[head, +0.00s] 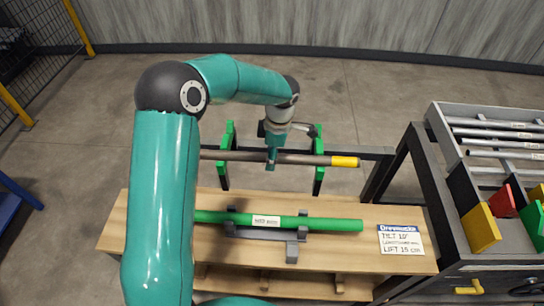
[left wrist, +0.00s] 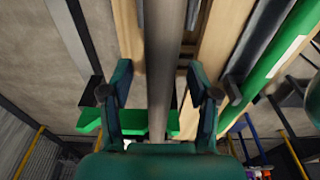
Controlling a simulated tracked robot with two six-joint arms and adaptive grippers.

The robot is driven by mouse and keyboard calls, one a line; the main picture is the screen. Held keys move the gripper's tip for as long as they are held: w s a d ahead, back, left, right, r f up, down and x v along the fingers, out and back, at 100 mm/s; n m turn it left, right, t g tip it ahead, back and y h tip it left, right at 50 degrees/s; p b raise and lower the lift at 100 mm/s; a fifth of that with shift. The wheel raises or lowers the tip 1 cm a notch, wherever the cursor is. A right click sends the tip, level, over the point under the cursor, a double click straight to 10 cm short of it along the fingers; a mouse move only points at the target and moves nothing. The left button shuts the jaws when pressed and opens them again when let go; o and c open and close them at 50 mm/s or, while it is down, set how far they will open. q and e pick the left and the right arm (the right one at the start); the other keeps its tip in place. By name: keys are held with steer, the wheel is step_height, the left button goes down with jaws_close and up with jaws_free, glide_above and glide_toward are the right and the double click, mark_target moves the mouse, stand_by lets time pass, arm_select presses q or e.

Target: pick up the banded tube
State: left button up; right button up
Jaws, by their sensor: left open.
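The banded tube (head: 308,159) is a long grey-brown tube with a yellow band near its right end. It lies level across two green supports (head: 319,180) behind the wooden bench. My left gripper (head: 272,158) is over the tube's middle, between the supports, pointing down. In the left wrist view the tube (left wrist: 163,40) runs between the two spread fingers of my left gripper (left wrist: 160,85). The fingers are open, one on each side; I cannot tell whether either touches it. The tube's left end is hidden behind my arm. My right gripper is not in view.
A green labelled tube (head: 335,224) lies in a grey holder on the wooden bench (head: 350,255). A sign card (head: 401,241) is at the bench's right. A rack (head: 447,185) with several grey tubes and coloured plates stands at the right. Open floor lies beyond the supports.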

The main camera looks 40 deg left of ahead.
arm_select(q)
jaws_close()
steer(key=shift+r, duration=0.1)
stand_by(0.4)
